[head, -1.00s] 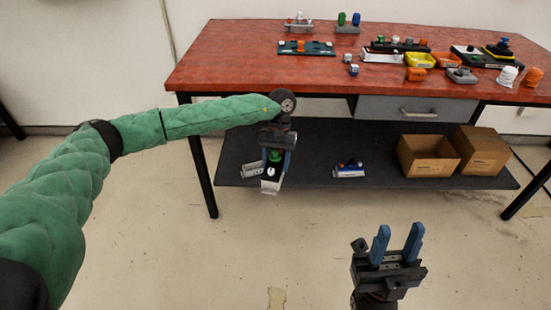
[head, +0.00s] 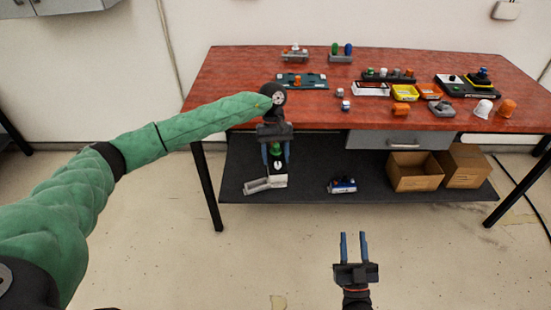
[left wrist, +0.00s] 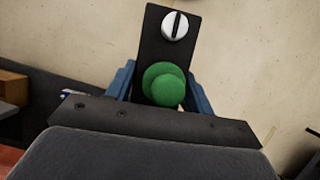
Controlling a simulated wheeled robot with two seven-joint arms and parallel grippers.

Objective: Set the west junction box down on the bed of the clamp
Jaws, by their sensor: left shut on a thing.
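My left gripper (head: 276,150) is shut on a dark box with a green mushroom button and a white slotted knob, held in front of the lower shelf. I take it for the west junction box (head: 279,168). In the left wrist view the box (left wrist: 168,52) sits between the blue fingers, its green button nearest the gripper. A light grey metal piece (head: 256,186) shows at the box's lower left; I cannot tell whether it is the clamp or touches the box. My right gripper (head: 354,240) is open and empty, low in front of the bench.
The red bench top (head: 240,80) carries several small devices, trays and caps. The dark lower shelf (head: 310,165) holds a blue-and-white device (head: 342,185) and two cardboard boxes (head: 415,175), (head: 464,167). A drawer (head: 395,139) hangs under the top. Floor in front is clear.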

